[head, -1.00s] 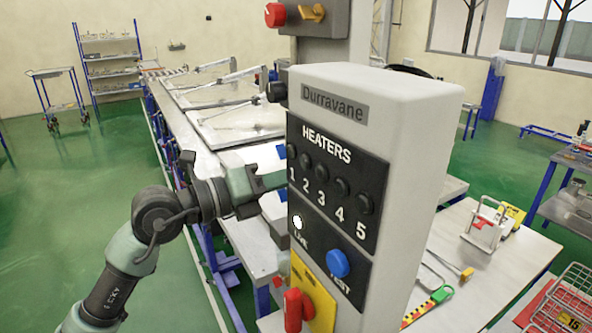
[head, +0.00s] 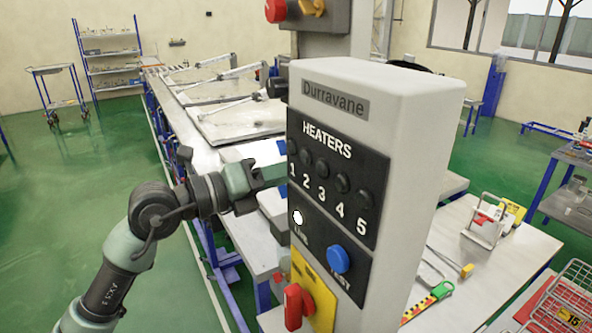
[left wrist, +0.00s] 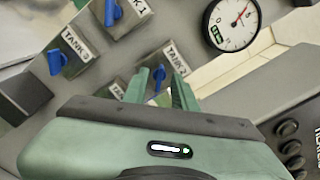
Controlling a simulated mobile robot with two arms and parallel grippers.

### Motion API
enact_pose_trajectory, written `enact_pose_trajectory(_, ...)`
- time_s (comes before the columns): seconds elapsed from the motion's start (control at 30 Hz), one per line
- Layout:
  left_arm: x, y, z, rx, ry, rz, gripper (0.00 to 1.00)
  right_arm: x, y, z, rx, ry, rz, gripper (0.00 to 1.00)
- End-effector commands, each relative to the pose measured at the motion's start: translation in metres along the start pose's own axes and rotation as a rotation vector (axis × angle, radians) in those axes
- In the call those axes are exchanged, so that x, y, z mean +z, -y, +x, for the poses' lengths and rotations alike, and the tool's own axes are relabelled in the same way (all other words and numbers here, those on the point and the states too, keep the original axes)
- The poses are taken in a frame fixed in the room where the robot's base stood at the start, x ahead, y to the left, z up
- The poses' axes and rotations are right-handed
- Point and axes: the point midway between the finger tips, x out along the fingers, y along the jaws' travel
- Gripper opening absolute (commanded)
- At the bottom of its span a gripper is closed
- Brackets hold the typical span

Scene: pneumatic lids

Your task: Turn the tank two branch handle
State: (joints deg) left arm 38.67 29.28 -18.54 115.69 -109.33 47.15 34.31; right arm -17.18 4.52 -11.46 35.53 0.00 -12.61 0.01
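In the left wrist view, a grey valve board carries several blue handles on grey blocks. The TANK 2 label (left wrist: 176,57) sits just beyond my fingers, with a small blue handle (left wrist: 158,75) below it. My left gripper (left wrist: 161,82) is open, its two green fingers pointing at the board, with that handle showing in the gap between them. I cannot tell whether the fingers touch it. In the head view, the heater panel hides my left fingertips. My right gripper is not in view.
The heater panel (head: 410,150) stands close to my left gripper in the head view. A red handle (head: 295,305) is on its yellow plate. In the left wrist view, a pressure gauge (left wrist: 233,24) is at upper right and the TANK 3 handle (left wrist: 55,62) at left.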

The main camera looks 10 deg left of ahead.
Motion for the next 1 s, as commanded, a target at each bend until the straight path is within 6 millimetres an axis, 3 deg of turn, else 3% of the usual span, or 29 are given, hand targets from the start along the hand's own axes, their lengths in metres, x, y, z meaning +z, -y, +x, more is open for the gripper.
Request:
enact_pose_trajectory(0.3,-0.003,-0.004,-0.052,0.003,0.001,0.003,0.27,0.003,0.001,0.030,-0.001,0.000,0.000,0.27)
enact_pose_trajectory(0.5,-0.001,-0.002,-0.071,0.000,0.002,0.001,0.27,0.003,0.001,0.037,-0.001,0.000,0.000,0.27)
enact_pose_trajectory(0.87,0.000,-0.002,-0.073,-0.003,0.002,-0.009,0.27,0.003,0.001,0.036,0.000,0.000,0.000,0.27)
enact_pose_trajectory(0.97,-0.003,-0.021,-0.067,-0.029,0.005,-0.103,0.27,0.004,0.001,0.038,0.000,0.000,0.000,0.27)
enact_pose_trajectory(1.0,-0.005,-0.038,-0.063,-0.049,0.013,-0.181,0.27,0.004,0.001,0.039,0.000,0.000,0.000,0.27)
